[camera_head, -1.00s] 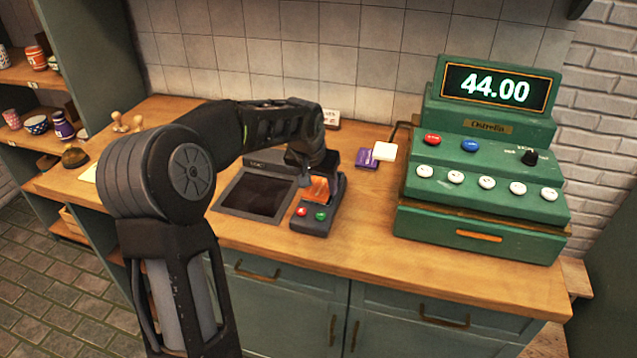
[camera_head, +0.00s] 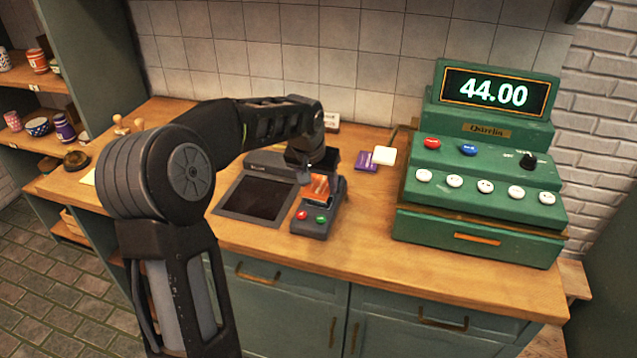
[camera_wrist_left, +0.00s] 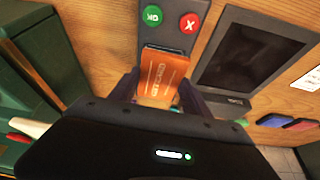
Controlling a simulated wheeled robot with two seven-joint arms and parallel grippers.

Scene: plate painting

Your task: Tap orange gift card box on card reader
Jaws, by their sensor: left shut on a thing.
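The orange gift card box (camera_head: 318,186) is over the upper part of the card reader (camera_head: 313,222), a dark device with a red and a green button. My left gripper (camera_head: 312,168) is shut on the box from above. In the left wrist view its fingers (camera_wrist_left: 158,93) sit on either side of the box. I cannot tell whether the box touches the reader. My right gripper is not in view.
A dark flat screen pad (camera_head: 256,197) lies left of the reader. A green cash register (camera_head: 480,180) showing 44.00 stands to the right. A purple card (camera_head: 366,160) and a white block (camera_head: 384,152) lie between. The counter front (camera_head: 370,235) is clear.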

